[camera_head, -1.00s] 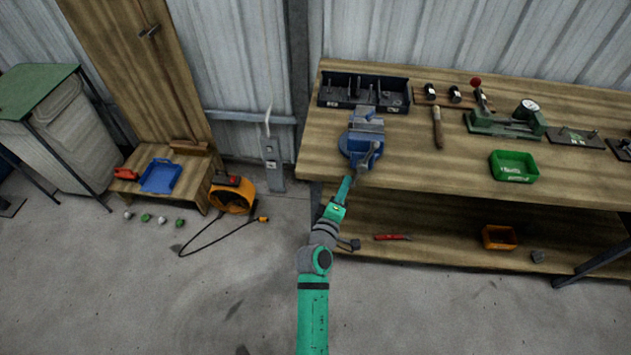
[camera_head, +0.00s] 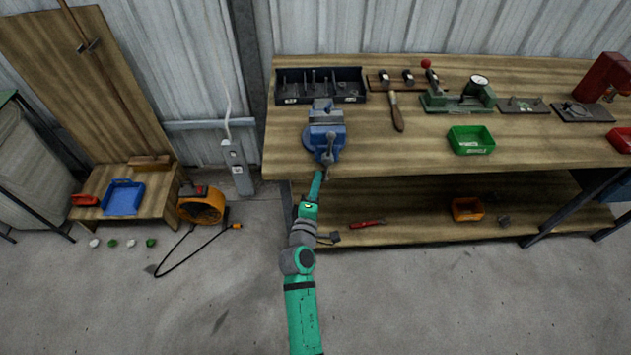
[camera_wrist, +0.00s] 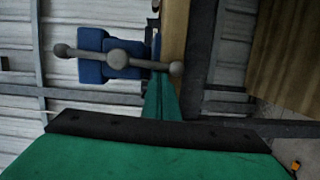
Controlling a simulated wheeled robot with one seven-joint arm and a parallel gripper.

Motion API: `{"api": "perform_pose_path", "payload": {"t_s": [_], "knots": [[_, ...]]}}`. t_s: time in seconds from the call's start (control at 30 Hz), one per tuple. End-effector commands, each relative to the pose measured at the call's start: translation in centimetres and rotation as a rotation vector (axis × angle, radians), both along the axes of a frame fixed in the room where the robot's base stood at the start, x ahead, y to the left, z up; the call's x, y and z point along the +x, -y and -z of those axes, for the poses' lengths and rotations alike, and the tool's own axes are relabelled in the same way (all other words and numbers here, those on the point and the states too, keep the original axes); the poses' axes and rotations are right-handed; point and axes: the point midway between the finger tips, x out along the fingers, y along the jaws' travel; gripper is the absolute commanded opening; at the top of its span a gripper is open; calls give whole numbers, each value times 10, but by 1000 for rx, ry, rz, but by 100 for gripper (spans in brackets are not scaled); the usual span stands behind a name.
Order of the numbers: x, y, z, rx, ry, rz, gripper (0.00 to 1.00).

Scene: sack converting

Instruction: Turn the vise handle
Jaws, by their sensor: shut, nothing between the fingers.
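The blue vise (camera_head: 325,137) is mounted at the front left of the workbench. Its grey handle (camera_head: 327,158) is a bar with ball ends at the vise's front; it also shows in the wrist view as the handle bar (camera_wrist: 118,58), lying nearly level across the picture. My gripper (camera_head: 318,176) is shut and empty, just below and in front of the vise. In the wrist view, my gripper's green fingertips (camera_wrist: 161,82) lie close to the bar's right ball end. I cannot tell whether they touch it.
On the workbench (camera_head: 370,148) stand a black tool tray (camera_head: 290,92), a file (camera_head: 397,115), a green bin (camera_head: 471,140) and a green press (camera_head: 450,103). The bench's lower shelf (camera_head: 400,214) holds an orange bin (camera_head: 467,209).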

Motion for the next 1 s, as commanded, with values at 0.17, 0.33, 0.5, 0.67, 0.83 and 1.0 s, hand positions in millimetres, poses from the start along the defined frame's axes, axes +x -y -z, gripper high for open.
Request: {"api": "perform_pose_path", "payload": {"t_s": [0.17, 0.33, 0.5, 0.67, 0.83, 1.0], "knots": [[0, -8, -1, 0, 0, -1, 0], [-1, -30, -3, 0, 1, 6, 0], [-32, -37, -2, -2, -2, 12, 0], [-63, -42, -2, -1, -3, 12, 0], [-87, -49, -4, -1, -2, 9, 0], [-99, -53, -4, -1, -1, 7, 0]]}}
